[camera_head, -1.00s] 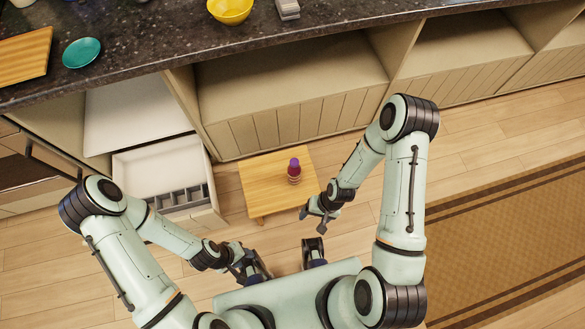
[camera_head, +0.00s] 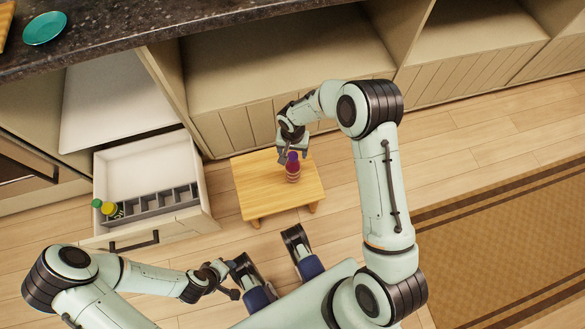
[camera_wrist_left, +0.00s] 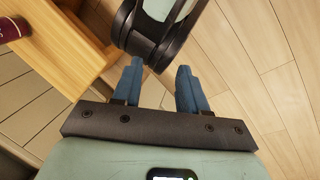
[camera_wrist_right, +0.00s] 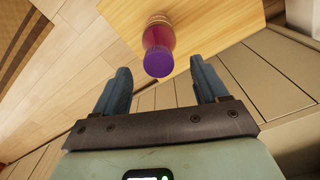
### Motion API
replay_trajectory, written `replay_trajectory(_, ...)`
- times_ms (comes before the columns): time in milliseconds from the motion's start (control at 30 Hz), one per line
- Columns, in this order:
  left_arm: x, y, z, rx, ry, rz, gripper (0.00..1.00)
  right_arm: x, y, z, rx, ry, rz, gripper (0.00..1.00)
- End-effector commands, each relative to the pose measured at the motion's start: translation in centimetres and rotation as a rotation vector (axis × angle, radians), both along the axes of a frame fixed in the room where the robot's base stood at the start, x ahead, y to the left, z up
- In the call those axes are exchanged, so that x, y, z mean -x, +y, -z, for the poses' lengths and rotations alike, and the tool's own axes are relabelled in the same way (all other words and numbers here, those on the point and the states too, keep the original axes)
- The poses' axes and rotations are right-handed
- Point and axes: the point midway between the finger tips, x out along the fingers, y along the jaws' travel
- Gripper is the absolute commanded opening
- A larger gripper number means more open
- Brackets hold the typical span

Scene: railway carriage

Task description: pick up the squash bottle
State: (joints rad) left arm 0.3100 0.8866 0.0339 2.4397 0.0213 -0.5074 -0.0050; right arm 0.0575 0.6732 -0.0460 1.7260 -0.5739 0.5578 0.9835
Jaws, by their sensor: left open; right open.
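The squash bottle, red with a purple cap (camera_head: 293,171), stands upright on a small wooden table (camera_head: 250,190). It also shows in the right wrist view (camera_wrist_right: 158,36), its cap towards me, between and just beyond the fingertips. My right gripper (camera_head: 291,150) is open and empty, at the bottle's far side in the head view; contact cannot be told. My left gripper (camera_head: 230,280) is open and empty, low and away from the table. In the left wrist view, part of the bottle (camera_wrist_left: 12,29) shows at the top left corner.
An open drawer (camera_head: 140,158) with a divider strip stands left of the table and holds a bottle with a green and yellow top (camera_head: 108,209). Open cabinets and a dark counter (camera_head: 160,22) with a teal plate (camera_head: 44,28) lie behind. Floor to the right is clear, with a brown rug (camera_head: 500,240).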

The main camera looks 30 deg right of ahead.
Motion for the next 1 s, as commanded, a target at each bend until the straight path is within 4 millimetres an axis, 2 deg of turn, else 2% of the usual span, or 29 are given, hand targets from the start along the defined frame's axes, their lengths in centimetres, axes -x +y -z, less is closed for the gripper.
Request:
replay_trajectory(167, -0.3, 0.2, 0.3, -0.004, -0.008, -0.004, 0.43, 0.1, 0.0, 1.0, 0.000, 0.002, 0.000, 0.73)
replay_trajectory(467, -2.0, 1.0, 1.6, -0.026, -0.053, -0.023, 0.43, 0.2, -0.1, 5.3, 0.000, 0.002, 0.000, 0.73)
replay_trajectory(700, -2.2, 1.1, 1.6, -0.028, -0.057, -0.024, 0.43, 0.2, 0.0, 5.5, 0.000, -0.001, -0.001, 0.73)
replay_trajectory(767, -2.1, 1.1, 1.6, -0.028, -0.057, -0.024, 0.43, 0.2, 0.0, 5.5, -0.001, -0.001, -0.001, 0.56)
replay_trajectory(933, -2.1, 1.1, 1.6, -0.028, -0.057, -0.024, 0.43, 0.2, 0.0, 5.5, -0.001, -0.001, -0.001, 0.01)
replay_trajectory(1000, -2.1, 1.1, 1.6, -0.027, -0.056, -0.023, 0.43, 0.2, 0.0, 5.5, 0.000, 0.000, -0.001, 0.00)
